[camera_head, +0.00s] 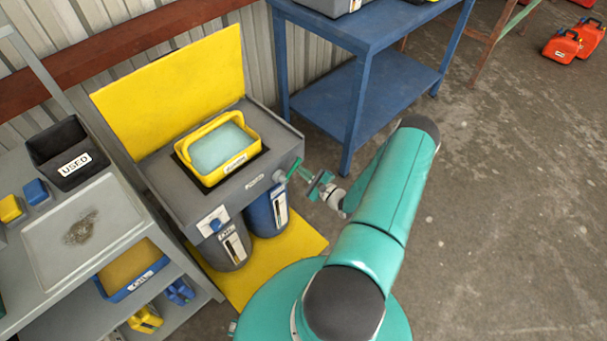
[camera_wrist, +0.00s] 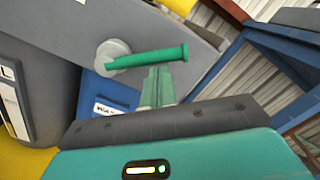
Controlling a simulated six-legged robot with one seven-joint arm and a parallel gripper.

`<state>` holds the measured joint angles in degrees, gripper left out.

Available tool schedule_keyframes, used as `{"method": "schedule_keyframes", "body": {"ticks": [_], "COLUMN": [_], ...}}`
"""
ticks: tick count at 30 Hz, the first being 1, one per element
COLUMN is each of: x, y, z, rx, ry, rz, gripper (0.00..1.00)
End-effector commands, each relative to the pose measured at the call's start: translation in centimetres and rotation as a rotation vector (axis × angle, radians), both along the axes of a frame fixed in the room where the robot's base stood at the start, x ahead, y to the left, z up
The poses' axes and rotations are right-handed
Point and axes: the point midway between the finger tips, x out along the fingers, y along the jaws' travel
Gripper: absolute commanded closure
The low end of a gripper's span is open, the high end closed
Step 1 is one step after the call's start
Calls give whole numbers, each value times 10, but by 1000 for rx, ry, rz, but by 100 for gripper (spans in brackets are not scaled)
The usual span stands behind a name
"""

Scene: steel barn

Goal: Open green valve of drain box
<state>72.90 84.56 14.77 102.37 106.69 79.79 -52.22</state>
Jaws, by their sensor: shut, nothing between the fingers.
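The drain box (camera_head: 178,200) is a grey box with a yellow container (camera_head: 213,172) in its top. The green valve (camera_head: 291,171) is on its right end. In the wrist view the green valve (camera_wrist: 150,59) is a green bar handle on a round grey hub (camera_wrist: 112,55), pointing right and slightly up in the picture. My gripper (camera_wrist: 158,72) is shut and empty, its tips just below the middle of the handle in that view. I cannot tell whether they touch it. In the head view my gripper (camera_head: 312,181) is just right of the valve.
A blue canister (camera_head: 262,215) and a grey canister (camera_head: 228,248) stand under the box, on a yellow mat (camera_head: 300,243). A yellow panel (camera_head: 175,90) rises behind. A blue table (camera_head: 365,95) is at the back. A grey bench (camera_head: 85,235) is at left.

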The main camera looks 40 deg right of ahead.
Motion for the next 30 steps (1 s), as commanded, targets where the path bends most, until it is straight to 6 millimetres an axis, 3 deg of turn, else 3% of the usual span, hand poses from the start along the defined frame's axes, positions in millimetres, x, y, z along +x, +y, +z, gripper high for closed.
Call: {"method": "schedule_keyframes", "body": {"ticks": [21,30], "x": [0,-1], "y": [28,38], "z": [34,38], "rx": [-659,-760], "ry": [-18,-21], "rz": [2,1], "gripper": [100,100]}}
